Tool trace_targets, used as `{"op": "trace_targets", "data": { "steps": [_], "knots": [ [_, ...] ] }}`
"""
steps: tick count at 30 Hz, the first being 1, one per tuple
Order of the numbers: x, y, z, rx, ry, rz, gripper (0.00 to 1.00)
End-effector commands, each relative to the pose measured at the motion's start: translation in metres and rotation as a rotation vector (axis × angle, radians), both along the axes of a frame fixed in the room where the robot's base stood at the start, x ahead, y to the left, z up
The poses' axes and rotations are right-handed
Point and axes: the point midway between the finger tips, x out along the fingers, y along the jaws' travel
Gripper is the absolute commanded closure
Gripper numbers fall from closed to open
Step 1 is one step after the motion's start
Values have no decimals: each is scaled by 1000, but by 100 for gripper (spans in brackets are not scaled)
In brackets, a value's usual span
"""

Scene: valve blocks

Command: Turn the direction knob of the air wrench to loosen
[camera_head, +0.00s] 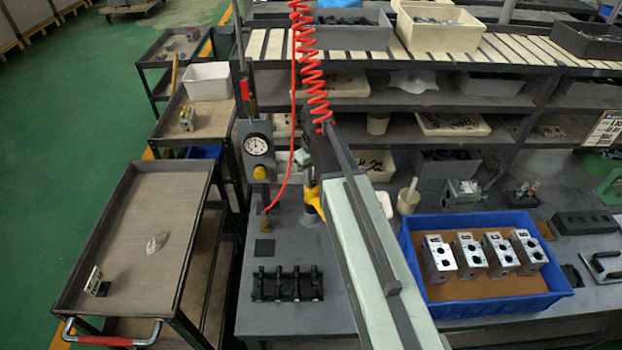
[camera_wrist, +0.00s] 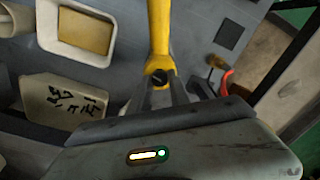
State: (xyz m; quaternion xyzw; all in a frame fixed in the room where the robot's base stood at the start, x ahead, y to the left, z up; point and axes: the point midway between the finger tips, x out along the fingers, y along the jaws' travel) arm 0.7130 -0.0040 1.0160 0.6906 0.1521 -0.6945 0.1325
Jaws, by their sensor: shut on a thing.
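The yellow air wrench (camera_head: 313,196) hangs over the grey bench in the head view, partly hidden behind my arm. In the wrist view its yellow body (camera_wrist: 159,30) runs up from a rounded end. A small dark direction knob (camera_wrist: 159,77) with a slot across it sits on that end. My gripper (camera_wrist: 163,86) is at this end, its two dark fingers closed in on the knob from either side. The exact contact is partly hidden. In the head view the fingers are hidden behind the arm.
A red coiled hose (camera_head: 316,75) hangs above the wrench. A pressure gauge (camera_head: 256,145) stands to its left. A black rack (camera_head: 287,284) is on the bench in front. A blue tray (camera_head: 418,288) with several metal valve blocks lies right of my arm.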

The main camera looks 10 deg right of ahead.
Motion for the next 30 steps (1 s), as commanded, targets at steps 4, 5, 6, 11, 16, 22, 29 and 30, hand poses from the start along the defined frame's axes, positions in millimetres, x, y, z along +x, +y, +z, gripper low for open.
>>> {"op": "trace_targets", "data": {
  "steps": [4,5,6,11,16,22,29,30],
  "knots": [
    [0,-1,0,-3,0,133,100],
    [0,-1,0,-3,0,159,100],
    [0,-2,0,-3,0,194,100],
    [1,-2,0,-3,0,320,100],
    [1,-2,0,-3,0,425,100],
    [1,-2,0,-4,0,505,100],
    [1,-2,0,-4,-1,541,100],
    [1,-3,0,-4,-1,543,100]
  ]
}}
